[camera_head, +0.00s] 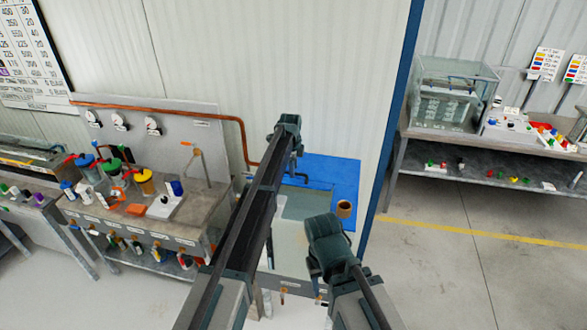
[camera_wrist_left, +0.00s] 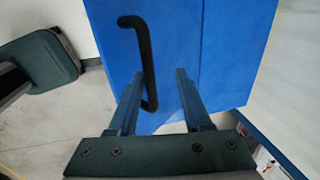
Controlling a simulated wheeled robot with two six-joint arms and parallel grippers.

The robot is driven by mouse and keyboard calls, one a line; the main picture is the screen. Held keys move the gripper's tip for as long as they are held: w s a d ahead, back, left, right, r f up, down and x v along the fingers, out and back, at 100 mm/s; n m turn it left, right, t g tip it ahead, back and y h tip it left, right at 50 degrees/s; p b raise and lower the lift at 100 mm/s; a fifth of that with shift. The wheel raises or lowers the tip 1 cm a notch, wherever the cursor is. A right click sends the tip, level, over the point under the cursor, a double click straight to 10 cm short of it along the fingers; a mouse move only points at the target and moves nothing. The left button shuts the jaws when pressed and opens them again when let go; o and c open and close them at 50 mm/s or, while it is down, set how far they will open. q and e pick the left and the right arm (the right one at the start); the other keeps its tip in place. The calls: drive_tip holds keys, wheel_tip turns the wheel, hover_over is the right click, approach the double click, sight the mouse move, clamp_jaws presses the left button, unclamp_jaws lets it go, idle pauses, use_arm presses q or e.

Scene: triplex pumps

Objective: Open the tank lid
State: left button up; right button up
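In the left wrist view the blue lid (camera_wrist_left: 222,45) carries a black bar handle (camera_wrist_left: 146,60). My left gripper (camera_head: 298,168) is over the lid, partly hidden by its own arm. In the wrist view the left gripper (camera_wrist_left: 157,78) is open, with the handle's near end showing between its two fingers. I cannot tell whether they touch it. My right arm's end (camera_head: 328,242) is in front of the tank; its fingers are hidden.
A brown cup (camera_head: 344,209) stands at the lid's right side. A bench (camera_head: 110,215) with jars and gauges is on the left. A blue post (camera_head: 392,120) rises right of the tank. A shelf (camera_head: 480,185) with a glass box is at the right. The floor at right is clear.

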use_arm(q)
drive_tip(key=shift+s+f, duration=0.1)
idle(0.4)
drive_tip(key=s+a+f+b, duration=0.1)
drive_tip(key=s+f+b, duration=0.7)
drive_tip(key=f+b, duration=0.4)
wheel_tip(320, 180, up, 14)
drive_tip(key=s+r+p, duration=0.1)
drive_tip(key=s+p, duration=0.1)
drive_tip(key=p, duration=1.2)
drive_tip(key=s+f+n+b, duration=0.4)
drive_tip(key=s+f+b, duration=0.2)
drive_tip(key=s, duration=0.4)
drive_tip(key=s+d+f+n+g+y+b, duration=0.1)
drive_tip(key=s+f+n+b, duration=0.4)
drive_tip(key=s, duration=0.6)
drive_tip(key=shift+d+f+b, duration=0.15)
drive_tip(key=shift+f+b, duration=0.85)
drive_tip(key=shift+f, duration=0.6)
